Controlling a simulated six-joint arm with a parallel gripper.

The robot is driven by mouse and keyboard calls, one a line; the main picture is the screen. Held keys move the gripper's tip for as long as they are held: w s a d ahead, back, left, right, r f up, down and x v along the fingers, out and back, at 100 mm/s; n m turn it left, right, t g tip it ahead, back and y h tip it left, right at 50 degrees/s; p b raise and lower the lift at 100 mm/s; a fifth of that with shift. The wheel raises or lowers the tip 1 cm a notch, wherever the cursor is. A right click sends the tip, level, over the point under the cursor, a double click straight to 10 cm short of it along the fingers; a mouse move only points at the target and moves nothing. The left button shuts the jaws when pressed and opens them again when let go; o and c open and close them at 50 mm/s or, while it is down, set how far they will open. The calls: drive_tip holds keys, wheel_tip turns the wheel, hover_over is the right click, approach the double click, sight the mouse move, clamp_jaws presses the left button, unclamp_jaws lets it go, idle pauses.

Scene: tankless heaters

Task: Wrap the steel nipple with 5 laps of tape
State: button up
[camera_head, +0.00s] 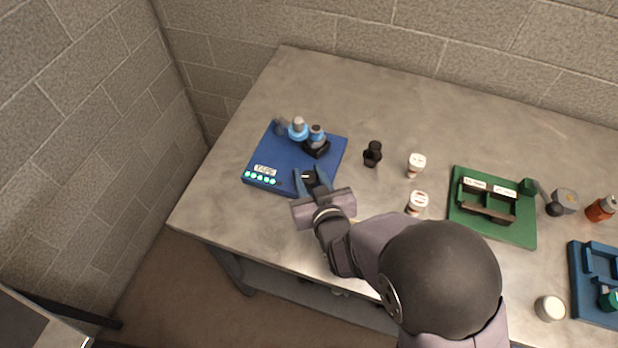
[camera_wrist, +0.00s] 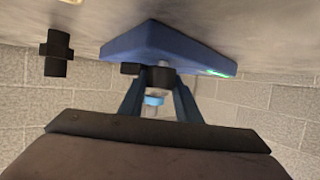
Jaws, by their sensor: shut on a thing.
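The blue tape station (camera_head: 328,170) has a "TAPE" label and a row of several green lights (camera_head: 260,179). On its far side stand a grey nipple with a blue band (camera_head: 317,133) in a black holder (camera_head: 316,150), and a light blue ring with a pale top (camera_head: 298,129). My gripper (camera_head: 309,178) is over the station's near right part, its blue fingers closed about a dark piece. In the wrist view the fingertips (camera_wrist: 158,84) flank a dark block (camera_wrist: 157,77); a light blue band and grey cylinder (camera_wrist: 153,101) show between the fingers. Their contact is partly hidden.
A black fitting (camera_head: 372,153) and two white-topped jars (camera_head: 416,163) (camera_head: 418,202) stand right of the station. A green fixture (camera_head: 515,231), a grey tool (camera_head: 563,202), an orange bottle (camera_head: 600,208) and a blue tray (camera_head: 590,316) lie farther right. The back of the table is clear.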

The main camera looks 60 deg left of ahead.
drive_tip(key=shift+r, duration=0.1)
drive_tip(key=o, duration=1.1)
drive_tip(key=shift+c, duration=0.2)
drive_tip(key=shift+b+v, duration=1)
drive_tip(key=shift+v, duration=2.7)
drive_tip(key=shift+s, duration=0.1)
